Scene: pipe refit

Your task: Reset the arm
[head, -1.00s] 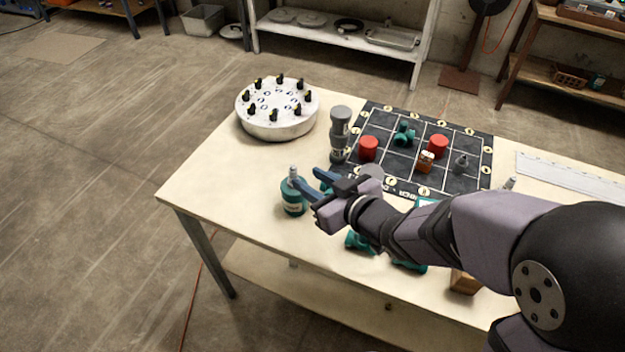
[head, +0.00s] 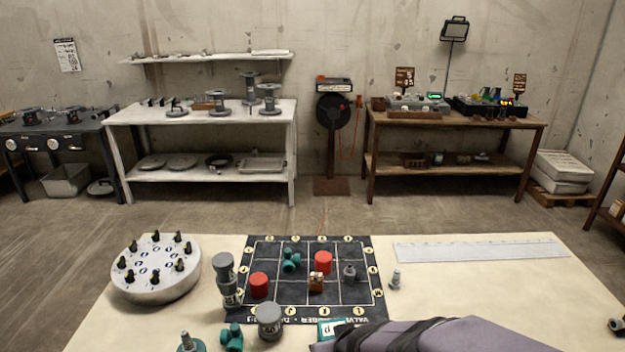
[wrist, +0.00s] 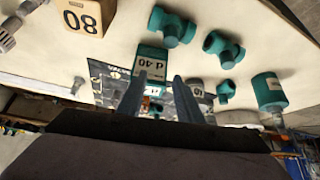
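My gripper (wrist: 158,90) shows in the wrist view with its two blue-grey fingers apart and nothing held between them. Beyond the fingers are the dark gridded board (wrist: 104,73) and a teal card marked 40 (wrist: 152,58). In the head view my arm (head: 430,336) crosses the bottom edge right of centre, and the gripper itself is out of view. The gridded board (head: 262,318) lies on the pale table with two red cylinders (head: 323,262) (head: 259,285), a teal fitting (head: 291,261), a grey fitting (head: 349,273) and a small brown block (head: 316,283) on it.
A round silver drum (head: 155,285) with black knobs stands at the table's left. Grey cylinders (head: 224,268) (head: 269,321) stand by the board. A ruler (head: 480,248) lies at the back right. The table's right part is mostly clear. Teal fittings (wrist: 172,27) and a block marked 80 (wrist: 82,18) show in the wrist view.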

